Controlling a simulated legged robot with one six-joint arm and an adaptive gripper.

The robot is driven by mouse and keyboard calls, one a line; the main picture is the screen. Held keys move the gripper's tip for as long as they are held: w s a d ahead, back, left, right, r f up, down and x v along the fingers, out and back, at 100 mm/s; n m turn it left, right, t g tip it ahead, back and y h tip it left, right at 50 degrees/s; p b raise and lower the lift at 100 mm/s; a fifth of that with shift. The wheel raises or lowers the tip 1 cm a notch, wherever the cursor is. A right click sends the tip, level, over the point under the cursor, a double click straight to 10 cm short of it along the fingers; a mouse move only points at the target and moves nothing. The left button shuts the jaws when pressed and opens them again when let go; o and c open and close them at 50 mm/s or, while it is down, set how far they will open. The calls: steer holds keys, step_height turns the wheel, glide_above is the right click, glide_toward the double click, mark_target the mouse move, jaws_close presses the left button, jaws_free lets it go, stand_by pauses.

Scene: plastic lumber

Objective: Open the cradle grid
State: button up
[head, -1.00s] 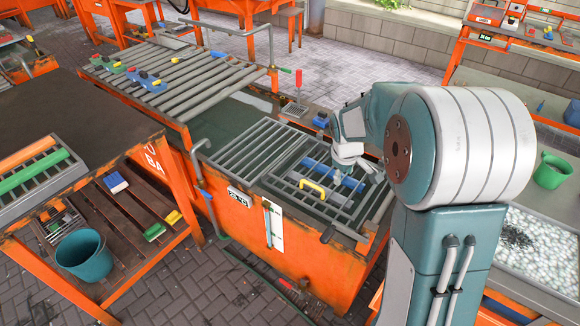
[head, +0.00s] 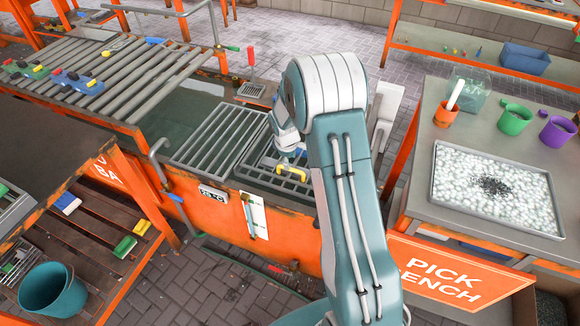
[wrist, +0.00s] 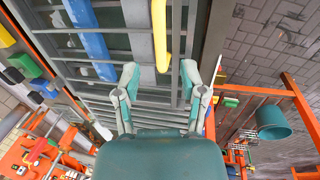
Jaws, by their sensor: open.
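The cradle grid (head: 262,174) is a dark grey barred frame with a yellow handle (head: 292,174), lying flat over the orange tank in the head view. My arm hides its right part. In the wrist view the grid's bars (wrist: 183,92) cross the upper middle, and the yellow handle (wrist: 162,38) stands beyond my fingertips. My gripper (wrist: 159,74) is open and empty, its two fingers spread to either side of the handle's near end, which looks just short of the fingers. In the head view my gripper (head: 290,153) is over the grid, partly hidden.
A fixed grate (head: 218,135) lies left of the grid. The orange tank (head: 220,222) carries a small display. A blue plank (wrist: 88,38) shows under the bars. The pick bench (head: 410,190) with a white tray stands right. A teal bucket (head: 52,290) is at lower left.

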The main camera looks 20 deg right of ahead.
mark_target(291, 169)
steer(key=f, duration=0.5)
steer(key=shift+w+d, duration=0.3)
steer(key=shift+w, duration=0.05)
steer(key=shift+c, duration=0.3)
jaws_close()
